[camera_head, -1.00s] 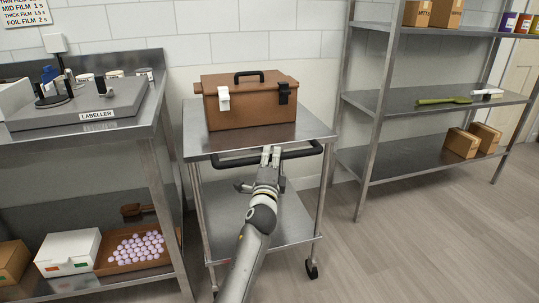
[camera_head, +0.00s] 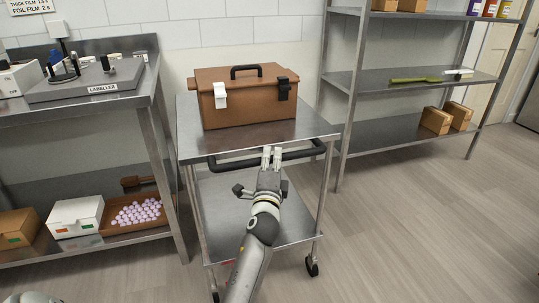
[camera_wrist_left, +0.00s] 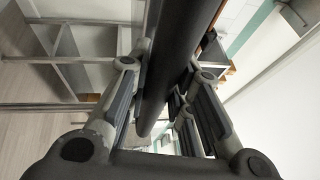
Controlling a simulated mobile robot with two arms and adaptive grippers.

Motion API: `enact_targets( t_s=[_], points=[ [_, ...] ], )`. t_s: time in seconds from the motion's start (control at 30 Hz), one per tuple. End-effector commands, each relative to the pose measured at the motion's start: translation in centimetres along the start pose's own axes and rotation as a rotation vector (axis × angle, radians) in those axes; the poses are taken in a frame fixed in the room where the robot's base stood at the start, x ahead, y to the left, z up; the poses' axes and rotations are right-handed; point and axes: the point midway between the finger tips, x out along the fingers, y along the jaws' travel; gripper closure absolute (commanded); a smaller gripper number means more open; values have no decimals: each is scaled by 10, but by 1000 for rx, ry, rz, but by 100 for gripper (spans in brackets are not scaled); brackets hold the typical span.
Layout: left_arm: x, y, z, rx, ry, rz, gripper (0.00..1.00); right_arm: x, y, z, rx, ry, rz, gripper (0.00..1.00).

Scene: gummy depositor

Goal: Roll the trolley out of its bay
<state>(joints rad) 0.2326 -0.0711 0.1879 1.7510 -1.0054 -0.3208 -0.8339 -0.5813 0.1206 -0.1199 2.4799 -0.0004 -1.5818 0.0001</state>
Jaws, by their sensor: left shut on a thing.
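The steel two-shelf trolley (camera_head: 259,208) stands between the labeller bench on the left and the shelf rack on the right. A brown toolbox (camera_head: 245,108) with a black handle and one white and one black latch sits on its top. My left gripper (camera_head: 271,152) is shut on the trolley's black push handle (camera_head: 226,164). In the left wrist view the handle bar (camera_wrist_left: 178,60) runs between the two fingers (camera_wrist_left: 160,95). Dark castors show at the trolley's front feet. My right gripper is not in view.
The steel bench (camera_head: 148,88) with the labeller (camera_head: 88,84) stands close to the trolley's left side. A shelf rack (camera_head: 345,130) with boxes stands to the right. The white wall is behind. Wooden floor (camera_head: 410,225) is clear in front and at right.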

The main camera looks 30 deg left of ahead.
Motion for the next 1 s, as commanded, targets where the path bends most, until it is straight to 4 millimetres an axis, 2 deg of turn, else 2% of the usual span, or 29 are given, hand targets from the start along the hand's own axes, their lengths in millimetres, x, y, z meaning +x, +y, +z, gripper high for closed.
enact_targets(
  t_s=[0.2, 0.53, 0.57, 0.73, 1.0],
  points=[
    [-7, 1, -4, 0, 2, 4, 100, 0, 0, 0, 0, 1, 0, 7],
    [-7, 0, -4, 0, 2, 3, 100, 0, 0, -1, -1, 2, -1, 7],
    [-7, 0, -4, 0, 2, 3, 79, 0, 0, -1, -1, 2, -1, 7],
    [-7, 0, -4, 0, 2, 2, 58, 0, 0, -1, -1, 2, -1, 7],
    [-6, -2, -3, 0, 0, 0, 58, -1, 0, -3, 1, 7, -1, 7]
  ],
)
